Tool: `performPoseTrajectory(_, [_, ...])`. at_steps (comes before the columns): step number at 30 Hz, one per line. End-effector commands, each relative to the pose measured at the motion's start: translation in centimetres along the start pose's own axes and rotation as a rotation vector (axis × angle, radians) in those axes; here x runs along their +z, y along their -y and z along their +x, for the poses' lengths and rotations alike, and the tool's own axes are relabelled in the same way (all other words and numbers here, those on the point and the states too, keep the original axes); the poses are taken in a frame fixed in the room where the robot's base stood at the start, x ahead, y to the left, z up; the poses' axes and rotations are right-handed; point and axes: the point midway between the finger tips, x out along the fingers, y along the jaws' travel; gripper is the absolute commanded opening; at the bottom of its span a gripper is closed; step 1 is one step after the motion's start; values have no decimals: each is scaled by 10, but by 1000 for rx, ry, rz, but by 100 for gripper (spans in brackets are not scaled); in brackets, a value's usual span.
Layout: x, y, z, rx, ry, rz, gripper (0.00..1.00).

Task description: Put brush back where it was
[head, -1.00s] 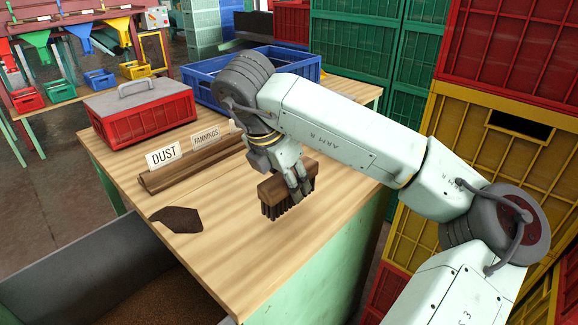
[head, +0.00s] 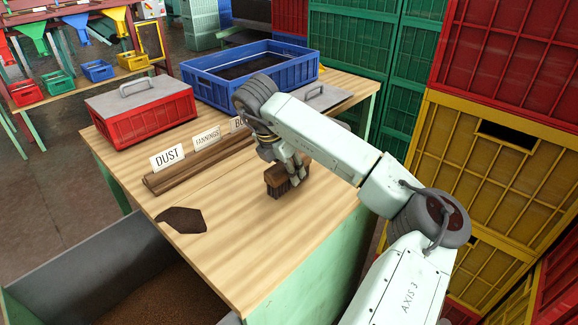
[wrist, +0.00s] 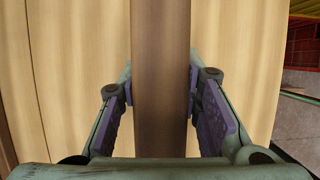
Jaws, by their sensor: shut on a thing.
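The brush (head: 288,178) has a brown wooden back and dark bristles pointing down. It is at the middle right of the wooden table (head: 235,225). My gripper (head: 296,170) is shut on the brush's back from above. In the wrist view the brush back (wrist: 160,90) runs upright through the middle, with a purple-padded finger of my gripper (wrist: 160,100) on each side. The bristle tips are at or just above the tabletop; I cannot tell whether they touch.
A wooden card holder with DUST (head: 167,157) and FANNINGS (head: 207,139) cards lies left of the brush. A dark flat piece (head: 182,219) lies near the front edge. A red lidded crate (head: 143,112) and a blue crate (head: 213,88) with dark contents stand behind. Bare tabletop surrounds the brush.

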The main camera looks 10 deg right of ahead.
Motion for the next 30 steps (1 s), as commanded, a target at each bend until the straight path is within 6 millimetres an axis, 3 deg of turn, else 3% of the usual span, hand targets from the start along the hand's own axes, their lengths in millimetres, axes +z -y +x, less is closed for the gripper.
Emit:
performPoseTrajectory(7, [-2,0,3,0,1,0,0])
performPoseTrajectory(8, [-1,0,3,0,0,0,32])
performPoseTrajectory(16, [-1,0,2,0,0,0,50])
performPoseTrajectory(30, [0,-1,-7,2,2,0,52])
